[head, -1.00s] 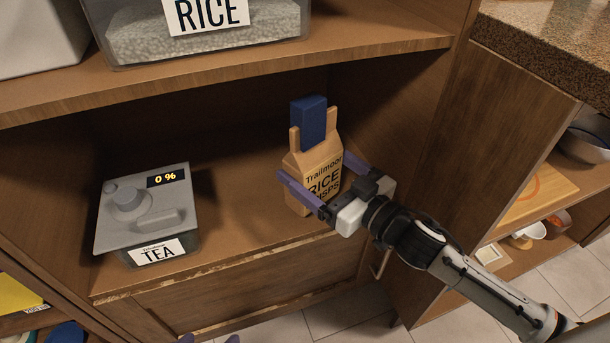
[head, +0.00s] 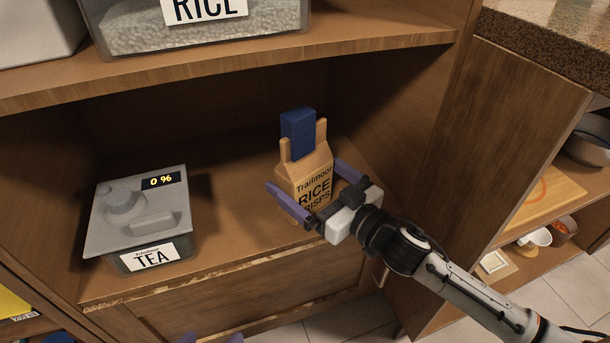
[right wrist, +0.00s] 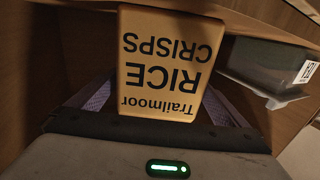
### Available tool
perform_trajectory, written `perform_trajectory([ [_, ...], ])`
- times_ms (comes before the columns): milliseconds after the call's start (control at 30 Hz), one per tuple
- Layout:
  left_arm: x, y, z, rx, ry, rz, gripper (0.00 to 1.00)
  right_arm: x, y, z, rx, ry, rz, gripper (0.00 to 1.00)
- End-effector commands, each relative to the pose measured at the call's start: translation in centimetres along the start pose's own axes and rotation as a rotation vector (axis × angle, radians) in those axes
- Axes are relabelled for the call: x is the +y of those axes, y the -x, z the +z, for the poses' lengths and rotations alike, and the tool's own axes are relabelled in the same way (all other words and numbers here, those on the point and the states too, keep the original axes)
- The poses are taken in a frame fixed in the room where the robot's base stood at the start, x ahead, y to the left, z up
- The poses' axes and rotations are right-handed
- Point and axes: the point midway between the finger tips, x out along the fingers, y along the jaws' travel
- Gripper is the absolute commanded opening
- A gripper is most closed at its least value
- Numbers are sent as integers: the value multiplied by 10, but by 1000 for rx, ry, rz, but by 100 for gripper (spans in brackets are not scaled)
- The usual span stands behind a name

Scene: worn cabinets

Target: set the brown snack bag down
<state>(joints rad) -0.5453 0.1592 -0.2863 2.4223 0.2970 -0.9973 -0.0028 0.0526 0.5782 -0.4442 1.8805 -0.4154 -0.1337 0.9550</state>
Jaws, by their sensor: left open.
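The brown snack bag (head: 304,181), labelled "Trailmoor RICE CRISPS", is upright in the lower cabinet compartment with a blue block (head: 298,130) at its top. My right gripper (head: 302,187) has its purple fingers on either side of the bag, which also fills the middle of the right wrist view (right wrist: 162,62), upside down. My left gripper (head: 212,339) shows only as two separated purple fingertips at the bottom edge, empty.
A grey-lidded TEA container (head: 140,218) reading 0 % stands left of the bag; bare shelf lies between them. Above is a shelf with a RICE container (head: 190,38). The cabinet's right side wall is close to my right arm.

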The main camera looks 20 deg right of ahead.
Motion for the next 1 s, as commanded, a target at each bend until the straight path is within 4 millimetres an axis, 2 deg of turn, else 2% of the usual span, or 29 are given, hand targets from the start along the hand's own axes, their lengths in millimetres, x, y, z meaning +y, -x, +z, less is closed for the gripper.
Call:
perform_trajectory([
  [267, 0, 1, -1, 0, -1, -2, 62, 0, 0, -3, 0, 2, -1, 100],
  [367, -1, 2, -1, -2, -3, -6, 62, 0, 6, -2, -2, -1, 0, 100],
  [467, -2, 2, -1, -9, -7, -12, 62, 0, 18, -2, -3, -3, -1, 100],
  [800, -10, 0, 11, -65, -17, -41, 62, -1, 80, -2, -4, -3, 0, 100],
  [1000, -14, -1, 15, -85, -23, -56, 62, 0, 107, -3, -2, -2, 0, 100],
])
